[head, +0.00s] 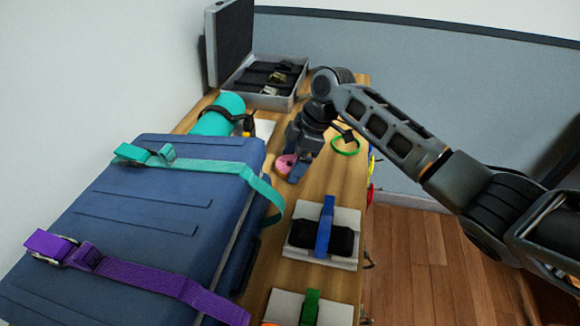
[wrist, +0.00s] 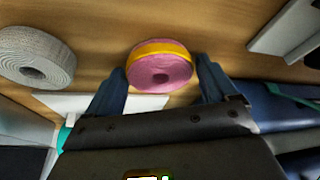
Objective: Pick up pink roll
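The pink roll (head: 285,164) is on the wooden tabletop, right of the blue case. My gripper (head: 291,172) is low over the table beside the roll. In the wrist view my gripper's two blue fingers (wrist: 162,82) are apart, one at each side of the roll, with small gaps visible. Whether either finger touches it is unclear.
A grey roll (wrist: 36,57) lies left in the wrist view. The blue case (head: 150,210) with teal and purple straps fills the left of the table. A tray (head: 318,236) with a blue strap is nearer, and a green ring (head: 345,150) lies right.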

